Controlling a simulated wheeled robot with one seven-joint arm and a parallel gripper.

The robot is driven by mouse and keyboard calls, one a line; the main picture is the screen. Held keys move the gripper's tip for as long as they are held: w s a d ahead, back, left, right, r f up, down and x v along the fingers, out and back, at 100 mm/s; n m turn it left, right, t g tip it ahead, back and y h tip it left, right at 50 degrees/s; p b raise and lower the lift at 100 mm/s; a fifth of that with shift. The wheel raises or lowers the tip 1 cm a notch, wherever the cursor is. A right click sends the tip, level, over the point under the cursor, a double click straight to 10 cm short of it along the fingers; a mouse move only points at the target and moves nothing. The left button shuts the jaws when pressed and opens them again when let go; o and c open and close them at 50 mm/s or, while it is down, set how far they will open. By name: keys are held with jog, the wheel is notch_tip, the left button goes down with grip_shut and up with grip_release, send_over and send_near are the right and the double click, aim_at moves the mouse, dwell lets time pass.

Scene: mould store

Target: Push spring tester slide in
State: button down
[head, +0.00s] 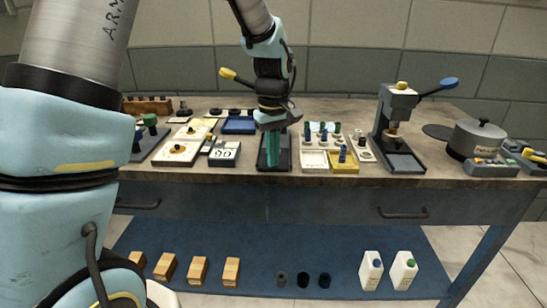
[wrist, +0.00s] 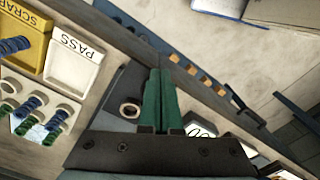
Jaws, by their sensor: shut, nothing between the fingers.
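My gripper (head: 272,163) points down with its green fingers together and empty, over a dark base (head: 287,160) near the front edge of the bench. In the wrist view, the closed fingertips (wrist: 160,74) are beside a dark block carrying a pale metal ring (wrist: 130,109). A yellow-ended lever (head: 230,75) sticks out left behind my wrist; what it belongs to is mostly hidden. A grey press (head: 385,118) with a blue lever stands farther right. I cannot tell which part is the spring tester slide, or whether my fingers touch anything.
White PASS (head: 314,160) and yellow SCRAP (head: 344,162) trays, with several springs behind, are close on the right. A lidded pot (head: 477,138) stands at far right. Wooden blocks (head: 198,269) lie on the lower shelf.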

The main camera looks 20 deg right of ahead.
jog(key=shift+w, duration=0.1)
jog(key=shift+w+d+p, duration=0.4)
jog(key=shift+w+d, duration=0.05)
jog(key=shift+w, duration=0.45)
jog(key=shift+w+d+p, duration=0.4)
jog(key=shift+w, duration=0.45)
jog(key=shift+w+d+p, duration=0.25)
jog(key=shift+w+d, duration=0.05)
jog(key=shift+w, duration=0.3)
jog(key=shift+w+d+p, duration=0.25)
jog(key=shift+w+p, duration=0.05)
jog(key=shift+w, duration=0.3)
jog(key=shift+w+d+p, duration=0.25)
jog(key=shift+w+d, duration=0.05)
jog(key=shift+w, duration=0.3)
jog(key=shift+w+d+p, duration=0.35)
jog(key=shift+w, duration=0.4)
jog(key=shift+w+d+p, duration=0.3)
jog(key=shift+w+p, duration=0.05)
jog(key=shift+w, duration=0.4)
jog(key=shift+s+a+r+p, duration=0.3)
jog(key=shift+s+r, duration=0.2)
jog(key=shift+s, duration=0.1)
jog(key=shift+s+a+r+p, duration=0.25)
jog(key=shift+s+r, duration=0.25)
jog(key=shift+s, duration=0.1)
